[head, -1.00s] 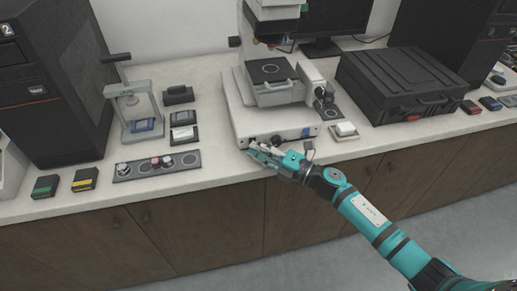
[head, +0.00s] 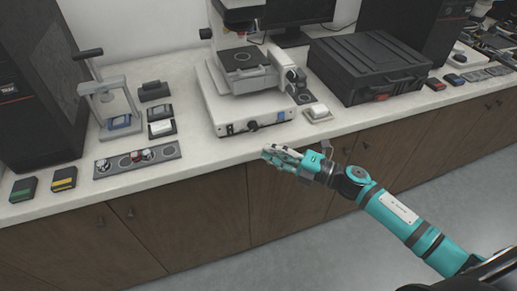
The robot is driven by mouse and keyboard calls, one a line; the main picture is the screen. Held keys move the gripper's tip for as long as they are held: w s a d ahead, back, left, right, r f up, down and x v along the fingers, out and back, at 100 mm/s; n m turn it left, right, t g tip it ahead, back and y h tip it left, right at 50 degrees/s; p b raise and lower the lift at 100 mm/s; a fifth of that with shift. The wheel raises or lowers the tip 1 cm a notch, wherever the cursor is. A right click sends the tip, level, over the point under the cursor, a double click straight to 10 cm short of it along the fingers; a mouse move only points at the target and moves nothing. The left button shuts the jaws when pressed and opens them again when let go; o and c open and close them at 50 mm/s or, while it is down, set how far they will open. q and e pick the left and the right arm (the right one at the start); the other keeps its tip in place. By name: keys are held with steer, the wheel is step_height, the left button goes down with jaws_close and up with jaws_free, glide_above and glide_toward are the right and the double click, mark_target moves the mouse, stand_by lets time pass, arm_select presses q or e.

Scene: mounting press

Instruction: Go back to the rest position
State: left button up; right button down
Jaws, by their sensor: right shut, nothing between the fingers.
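My right gripper (head: 270,153) is shut and empty. It shows near the counter's front edge, just below the white microscope base (head: 245,112) in the picture and apart from it. Its teal arm comes in from the lower right. My left gripper is not in the head view.
The white counter (head: 215,150) has wooden cabinets below. A lever press (head: 110,105) stands at the left, near a dark strip holding small round pieces (head: 137,158). A black case (head: 365,68) lies right of the microscope. Grey floor in front is free.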

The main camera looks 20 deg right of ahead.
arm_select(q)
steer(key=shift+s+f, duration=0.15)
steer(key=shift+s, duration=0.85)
arm_select(e)
steer(key=shift+s+d, duration=0.15)
steer(key=shift+d, duration=0.05)
